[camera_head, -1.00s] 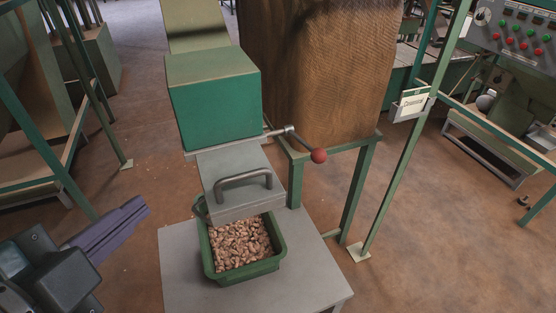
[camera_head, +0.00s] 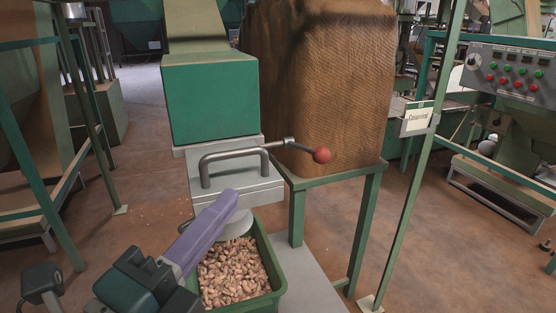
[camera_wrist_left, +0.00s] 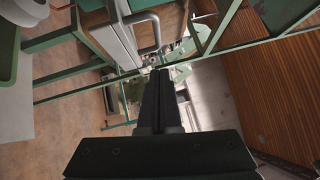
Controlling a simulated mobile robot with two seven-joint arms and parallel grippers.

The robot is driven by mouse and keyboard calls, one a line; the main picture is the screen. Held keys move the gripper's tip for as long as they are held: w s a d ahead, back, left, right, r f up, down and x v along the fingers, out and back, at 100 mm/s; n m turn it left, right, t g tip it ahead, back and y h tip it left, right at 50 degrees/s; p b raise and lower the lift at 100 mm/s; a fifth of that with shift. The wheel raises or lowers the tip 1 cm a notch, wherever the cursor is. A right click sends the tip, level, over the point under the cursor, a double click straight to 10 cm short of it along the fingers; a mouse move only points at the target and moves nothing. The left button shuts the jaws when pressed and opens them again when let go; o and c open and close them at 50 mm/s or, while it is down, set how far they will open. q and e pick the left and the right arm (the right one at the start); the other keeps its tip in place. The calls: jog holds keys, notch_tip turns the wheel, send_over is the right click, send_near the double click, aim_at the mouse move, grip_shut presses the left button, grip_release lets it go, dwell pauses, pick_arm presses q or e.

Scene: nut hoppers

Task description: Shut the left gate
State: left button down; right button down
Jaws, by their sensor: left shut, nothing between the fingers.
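A green hopper box (camera_head: 210,100) stands above a grey metal housing (camera_head: 262,190). A bent grey bar handle (camera_head: 222,157) is fixed on the housing. A lever with a red ball (camera_head: 321,155) sticks out to the right. I cannot tell which part is the gate itself. A pale round spout shows below, above a green bin (camera_head: 268,262) of nuts. My left gripper (camera_head: 230,197) is shut and empty, its purple fingers in front of the housing, below the handle; contact cannot be told. In the left wrist view the shut fingers (camera_wrist_left: 160,76) point near a bar handle (camera_wrist_left: 150,30). My right gripper is out of view.
A green post (camera_head: 412,170) carries a small sign (camera_head: 418,119). A control panel (camera_head: 515,72) is at the right. Free floor lies at the left.

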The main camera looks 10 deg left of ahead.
aim_at(215, 163)
pick_arm(q)
jog(key=w, duration=0.3)
jog(key=w+a+r, duration=0.1)
jog(key=w, duration=0.1)
jog(key=shift+w, duration=0.1)
jog(key=shift+w+a, duration=0.3)
jog(key=shift+w, duration=0.1)
jog(key=w+a+b, duration=0.1)
jog(key=w, duration=0.1)
jog(key=w+a+b, duration=0.2)
jog(key=w, duration=0.1)
jog(key=w+a+b, duration=0.1)
jog(key=w+a, duration=0.1)
jog(key=w, duration=0.1)
jog(key=shift+a+f+b, duration=0.15)
jog(key=shift+a+b, duration=0.1)
jog(key=shift+b, duration=0.05)
jog(key=shift+w+a, duration=0.2)
jog(key=shift+w, duration=0.05)
jog(key=shift+s, duration=0.1)
